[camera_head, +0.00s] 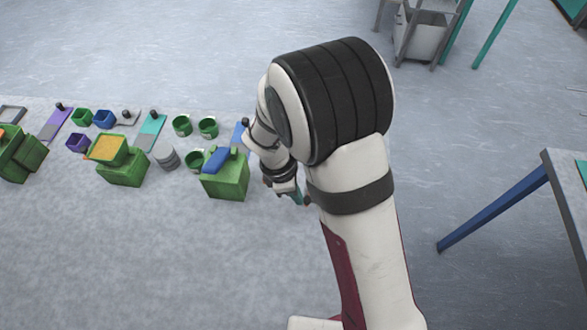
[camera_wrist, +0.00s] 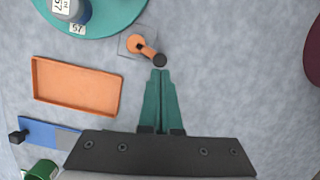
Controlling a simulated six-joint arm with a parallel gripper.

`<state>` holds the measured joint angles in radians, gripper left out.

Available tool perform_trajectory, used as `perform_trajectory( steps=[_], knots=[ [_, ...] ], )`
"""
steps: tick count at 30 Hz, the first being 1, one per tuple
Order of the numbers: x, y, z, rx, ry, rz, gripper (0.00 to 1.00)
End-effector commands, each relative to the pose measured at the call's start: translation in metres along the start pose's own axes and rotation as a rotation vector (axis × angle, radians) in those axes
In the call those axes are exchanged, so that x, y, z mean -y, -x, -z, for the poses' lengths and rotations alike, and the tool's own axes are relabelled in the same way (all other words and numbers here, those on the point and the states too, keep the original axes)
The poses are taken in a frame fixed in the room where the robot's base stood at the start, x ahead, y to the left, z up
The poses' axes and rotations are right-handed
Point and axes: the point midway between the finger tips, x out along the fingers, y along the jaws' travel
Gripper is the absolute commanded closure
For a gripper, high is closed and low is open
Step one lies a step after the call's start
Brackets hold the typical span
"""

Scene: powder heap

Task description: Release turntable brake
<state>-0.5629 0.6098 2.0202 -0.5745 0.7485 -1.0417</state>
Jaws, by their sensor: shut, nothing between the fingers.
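In the wrist view the teal turntable (camera_wrist: 118,22) is at the top left, cut off by the frame edge. It carries a dark, blue-sided container (camera_wrist: 80,12) with a label, and a tag reading 57. Beside its rim is the brake, an orange lever (camera_wrist: 146,46) on a grey square plate, with a black knob (camera_wrist: 159,60) at its lower right end. My gripper (camera_wrist: 160,74) has green fingers pressed together and empty. Their tips appear just below the knob; I cannot tell whether they touch it. In the head view my arm hides the turntable and brake.
An orange tray (camera_wrist: 77,86) lies left of the fingers. A blue and grey slider (camera_wrist: 48,134) and a green cup (camera_wrist: 42,170) are at lower left. In the head view, green boxes (camera_head: 226,182) and several cups stand left of my arm.

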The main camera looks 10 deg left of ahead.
Motion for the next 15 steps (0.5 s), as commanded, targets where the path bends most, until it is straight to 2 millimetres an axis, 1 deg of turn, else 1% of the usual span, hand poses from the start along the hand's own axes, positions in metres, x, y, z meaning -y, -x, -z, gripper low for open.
perform_trajectory(
  steps=[3,10,15],
  knots=[
    [0.0023,-0.0006,-0.002,0.0,0.051,-0.012,1.0],
    [0.0016,-0.0006,-0.002,0.0,0.046,-0.011,1.0],
    [-0.0035,-0.0013,-0.0048,0.0,0.046,-0.011,1.0]
  ],
)
